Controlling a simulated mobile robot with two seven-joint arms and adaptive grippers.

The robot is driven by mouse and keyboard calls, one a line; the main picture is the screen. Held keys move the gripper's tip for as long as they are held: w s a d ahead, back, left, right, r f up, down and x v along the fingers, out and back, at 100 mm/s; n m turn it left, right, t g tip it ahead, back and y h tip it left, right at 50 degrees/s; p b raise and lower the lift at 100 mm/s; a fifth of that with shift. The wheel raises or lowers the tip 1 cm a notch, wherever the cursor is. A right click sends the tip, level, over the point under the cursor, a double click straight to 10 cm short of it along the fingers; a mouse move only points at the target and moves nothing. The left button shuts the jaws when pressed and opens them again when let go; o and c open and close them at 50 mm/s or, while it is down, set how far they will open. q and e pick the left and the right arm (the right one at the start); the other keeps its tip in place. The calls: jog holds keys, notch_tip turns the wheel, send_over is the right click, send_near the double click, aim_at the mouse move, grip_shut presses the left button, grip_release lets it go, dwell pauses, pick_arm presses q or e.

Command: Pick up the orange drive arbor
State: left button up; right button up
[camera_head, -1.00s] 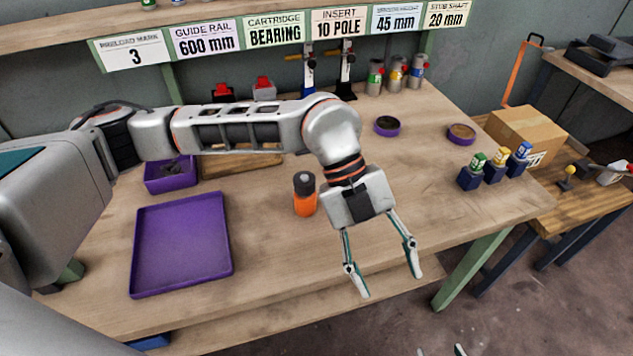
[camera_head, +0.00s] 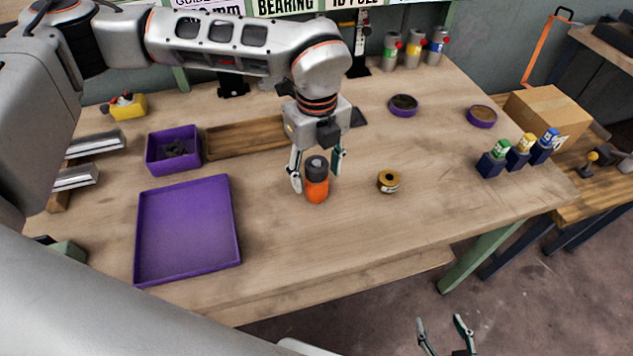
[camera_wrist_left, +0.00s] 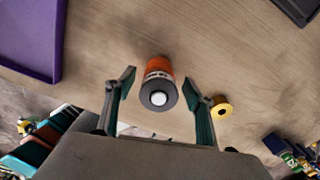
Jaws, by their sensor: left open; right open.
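The orange drive arbor (camera_head: 317,189) stands upright on the bench, with a dark grey top. My left gripper (camera_head: 316,186) is open, and its two fingers are on either side of the arbor in the head view. The left wrist view shows the arbor (camera_wrist_left: 158,82) between the open fingers (camera_wrist_left: 159,98), with a gap at each side; contact is not visible. My right gripper (camera_head: 445,330) is open and empty at the bottom of the head view, in front of the bench and away from the arbor.
A small brass ring (camera_head: 389,181) sits just right of the arbor. A purple tray (camera_head: 238,222) lies to the left, with a purple bin (camera_head: 150,158) behind it. Several coloured bottles in dark blocks stand at the right. The bench front between is clear.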

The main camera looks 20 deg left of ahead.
aim_at(316, 183)
pick_arm(q)
notch_tip(316, 183, down, 3)
jog(key=shift+s+f, duration=0.1)
jog(key=shift+f, duration=0.05)
jog(key=c, duration=1.5)
jog(key=shift+c, duration=0.2)
